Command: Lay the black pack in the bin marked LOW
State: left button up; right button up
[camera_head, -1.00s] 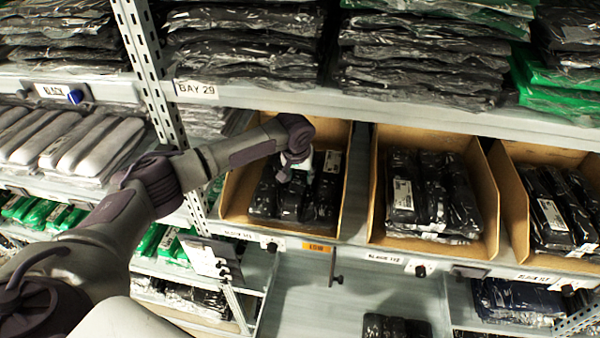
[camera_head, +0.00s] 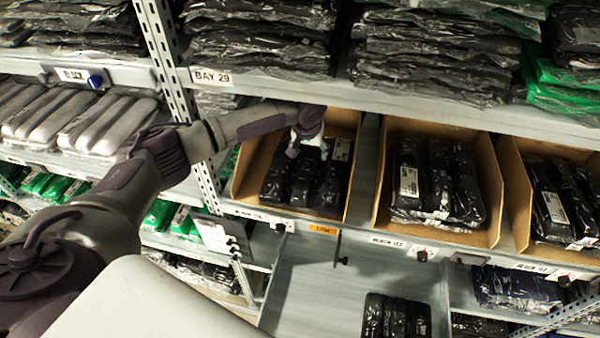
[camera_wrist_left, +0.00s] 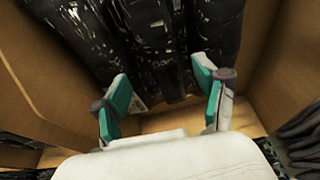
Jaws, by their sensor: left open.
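A cardboard bin (camera_head: 240,190) on the middle shelf has an orange tag (camera_head: 323,230) below its front, which seems to read LOW. Several black packs (camera_head: 325,185) in shiny wrap lie side by side inside; one has a white label. The packs also show beyond the fingers in the left wrist view (camera_wrist_left: 150,35). My left gripper (camera_head: 294,150) is inside this bin's opening, above the packs. In the left wrist view its fingers (camera_wrist_left: 163,82) are spread with nothing between them. I cannot tell which pack the task means. My right gripper is out of view.
More cardboard bins with black packs stand to the right, the nearest beside it (camera_head: 380,205). A shelf (camera_head: 420,97) stacked with dark packs hangs above the bins. A perforated upright (camera_head: 165,60) stands left. Below, more black packs (camera_head: 395,318) lie on a grey surface.

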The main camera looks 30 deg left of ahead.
pick_arm(q)
jog(key=s+d, duration=0.1)
jog(key=s, duration=0.6)
jog(key=s+d, duration=0.1)
jog(key=s, duration=0.2)
jog(key=shift+s+d, duration=0.45)
jog(key=shift+s, duration=0.45)
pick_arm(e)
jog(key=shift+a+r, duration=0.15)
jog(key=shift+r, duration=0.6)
